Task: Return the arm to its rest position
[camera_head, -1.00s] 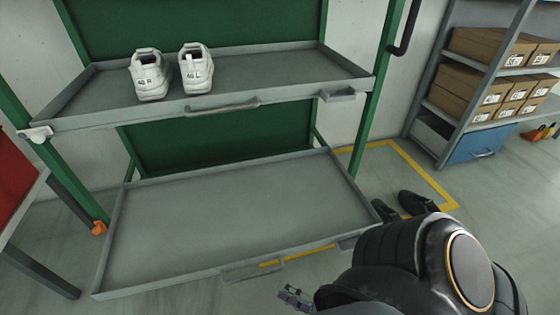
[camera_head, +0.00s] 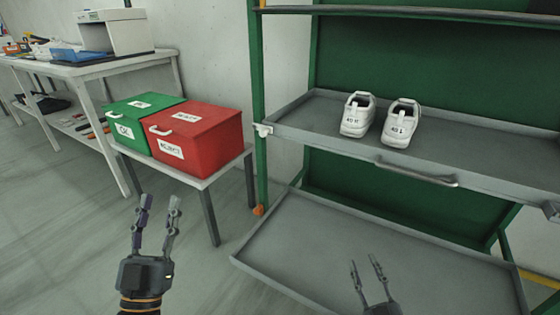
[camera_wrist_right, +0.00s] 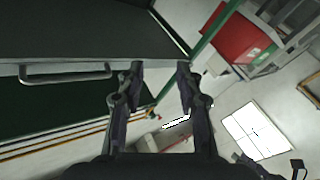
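My left gripper (camera_head: 157,222) is at the lower left of the head view, open and empty, in front of the small table with the bins. My right gripper (camera_head: 367,270) is at the bottom of the head view, in front of the lower shelf. In the right wrist view its two fingers (camera_wrist_right: 158,80) stand apart with nothing between them. A pair of white shoes, labelled 40 R (camera_head: 357,115) and 40 L (camera_head: 401,123), stands side by side on the upper shelf (camera_head: 470,155) of the green rack. Both grippers are apart from the shoes.
A green bin (camera_head: 138,122) and a red bin (camera_head: 207,138) marked reject stand on a small table left of the rack. A long workbench (camera_head: 85,68) with a white device is further left. The lower shelf (camera_head: 330,238) is bare. The floor between is clear.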

